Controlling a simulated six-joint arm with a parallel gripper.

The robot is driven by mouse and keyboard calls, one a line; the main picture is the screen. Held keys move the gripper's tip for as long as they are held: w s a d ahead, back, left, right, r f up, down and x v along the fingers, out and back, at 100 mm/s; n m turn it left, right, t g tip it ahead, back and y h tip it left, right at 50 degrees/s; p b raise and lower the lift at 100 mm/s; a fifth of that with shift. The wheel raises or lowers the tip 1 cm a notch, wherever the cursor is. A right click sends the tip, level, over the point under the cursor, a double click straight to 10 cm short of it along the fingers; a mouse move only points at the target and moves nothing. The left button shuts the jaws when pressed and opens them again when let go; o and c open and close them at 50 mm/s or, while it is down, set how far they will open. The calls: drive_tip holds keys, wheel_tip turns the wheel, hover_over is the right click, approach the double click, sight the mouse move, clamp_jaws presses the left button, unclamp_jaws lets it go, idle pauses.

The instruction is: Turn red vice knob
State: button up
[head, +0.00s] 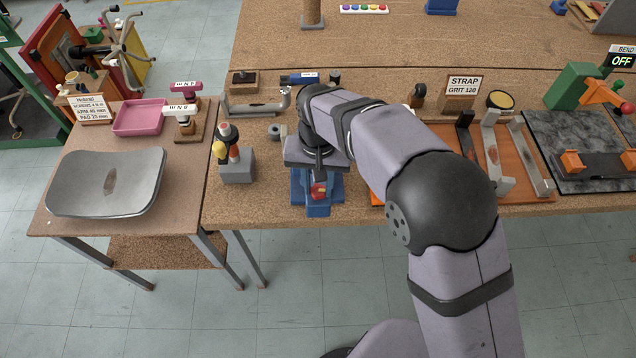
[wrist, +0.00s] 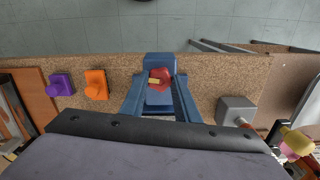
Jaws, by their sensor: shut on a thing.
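The blue vice (head: 318,205) stands at the front edge of the cork-topped workbench, below my wrist. Its red knob (head: 318,190) faces the front, partly hidden by my arm in the head view. In the wrist view the red knob (wrist: 160,78) has a yellowish mark and sits in front of the blue vice body (wrist: 159,98). My gripper (wrist: 160,80) points down at the vice, with a blue finger on each side of the knob. It is shut on the red knob. The fingers are mostly hidden in the head view.
A grey block holding several knobbed tools (head: 237,168) stands left of the vice. In the wrist view, orange (wrist: 96,84) and purple (wrist: 61,84) pieces sit to the left. A side table with a grey seat pan (head: 107,182) stands at the left. Open floor lies in front.

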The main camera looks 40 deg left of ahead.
sight(318, 190)
drive_tip(key=o, duration=1)
drive_tip(key=shift+s+d, duration=0.1)
drive_tip(key=shift+o, duration=0.2)
drive_tip(key=shift+r, duration=0.1)
drive_tip(key=shift+r+b, duration=1.35)
drive_tip(key=shift+r, duration=2.3)
